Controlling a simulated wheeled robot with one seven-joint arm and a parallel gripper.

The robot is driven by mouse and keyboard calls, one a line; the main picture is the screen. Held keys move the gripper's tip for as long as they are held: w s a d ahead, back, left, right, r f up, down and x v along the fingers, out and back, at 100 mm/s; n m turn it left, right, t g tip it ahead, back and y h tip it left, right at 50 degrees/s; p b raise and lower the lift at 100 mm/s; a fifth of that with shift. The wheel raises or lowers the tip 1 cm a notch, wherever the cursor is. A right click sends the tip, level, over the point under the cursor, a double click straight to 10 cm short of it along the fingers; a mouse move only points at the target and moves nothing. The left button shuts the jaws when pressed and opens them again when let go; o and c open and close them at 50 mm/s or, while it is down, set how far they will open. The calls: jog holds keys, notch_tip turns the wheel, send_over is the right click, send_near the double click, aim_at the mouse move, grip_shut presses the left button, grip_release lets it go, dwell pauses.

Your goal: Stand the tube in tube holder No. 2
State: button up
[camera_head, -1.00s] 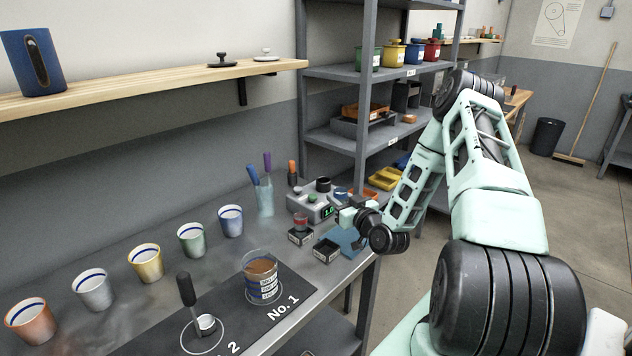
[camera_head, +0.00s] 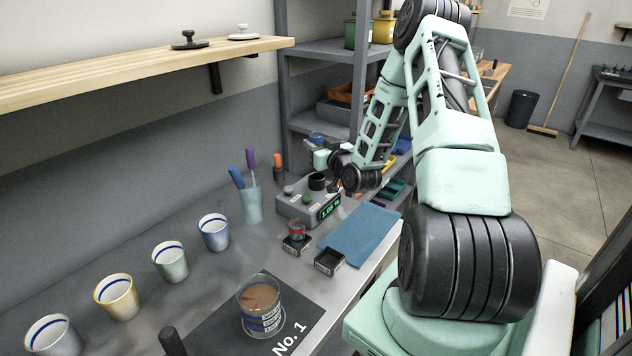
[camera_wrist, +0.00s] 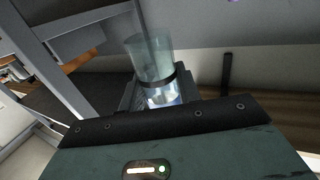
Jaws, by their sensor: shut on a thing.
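My gripper (camera_wrist: 160,95) is shut on a clear glass tube (camera_wrist: 152,62) with a dark band and something blue and white low in it. In the head view my gripper (camera_head: 322,158) is small and partly hidden by my wrist; it is up behind the scale, apart from the holders. Two small black square holders stand on the steel bench. The left holder (camera_head: 297,248) has a red-banded tube (camera_head: 297,229) standing in it. The right holder (camera_head: 329,263) looks empty. Their numbers are too small to read.
A grey scale (camera_head: 298,208) with a lit green display stands behind the holders. A blue mat (camera_head: 360,235) lies to their right. A glass cup of brown grounds (camera_head: 262,310) sits on the dark mat marked No. 1. Several coloured cups line the wall side. Grey shelving (camera_head: 322,78) rises behind.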

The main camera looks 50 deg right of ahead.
notch_tip(320, 180, down, 9)
jog(key=shift+f+p, duration=0.1)
jog(key=shift+p, duration=0.65)
jog(key=o, duration=1)
jog(key=shift+f, duration=0.1)
